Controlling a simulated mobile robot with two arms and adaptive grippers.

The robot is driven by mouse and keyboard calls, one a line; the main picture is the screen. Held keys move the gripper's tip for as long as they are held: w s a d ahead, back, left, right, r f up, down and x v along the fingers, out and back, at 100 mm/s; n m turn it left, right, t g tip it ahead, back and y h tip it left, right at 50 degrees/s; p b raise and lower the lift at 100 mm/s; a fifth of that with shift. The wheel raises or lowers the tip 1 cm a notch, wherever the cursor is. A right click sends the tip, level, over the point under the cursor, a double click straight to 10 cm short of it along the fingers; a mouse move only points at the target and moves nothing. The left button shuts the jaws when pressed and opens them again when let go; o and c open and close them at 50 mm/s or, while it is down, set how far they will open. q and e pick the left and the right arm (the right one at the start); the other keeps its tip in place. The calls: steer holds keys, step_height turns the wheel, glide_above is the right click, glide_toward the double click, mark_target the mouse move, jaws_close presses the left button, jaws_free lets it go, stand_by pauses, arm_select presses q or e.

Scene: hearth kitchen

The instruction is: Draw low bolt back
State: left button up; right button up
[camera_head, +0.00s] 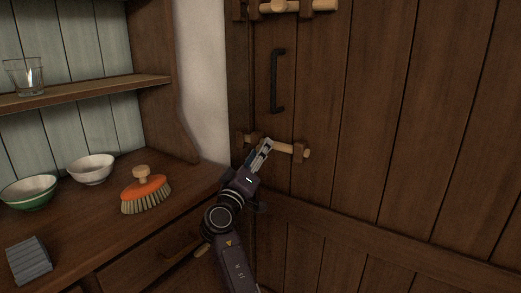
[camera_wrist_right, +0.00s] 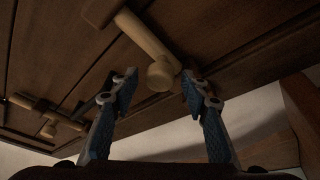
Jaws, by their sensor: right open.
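The low bolt (camera_head: 288,149) is a pale wooden rod held in dark wooden brackets on the plank door, below the black handle. My right gripper (camera_head: 266,146) is in front of the bolt's left part and hides some of it. In the right wrist view, the bolt's round knob (camera_wrist_right: 160,76) sticks out toward the camera from the pale rod (camera_wrist_right: 146,37). The fingertips of my open right gripper (camera_wrist_right: 158,82) are on either side of the knob, with gaps showing; contact cannot be seen. My left gripper is not in view.
A black door handle (camera_head: 275,82) and an upper bolt (camera_head: 290,6) are above. At left, a wooden counter (camera_head: 105,217) holds an orange brush (camera_head: 146,190), a white bowl (camera_head: 91,168), a green bowl (camera_head: 29,192) and a grey folded cloth (camera_head: 29,259). The door's right side is clear.

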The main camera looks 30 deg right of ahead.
steer(key=shift+w+d+r, duration=0.15)
steer(key=shift+w+d, duration=0.2)
steer(key=shift+d, duration=0.1)
jaws_close()
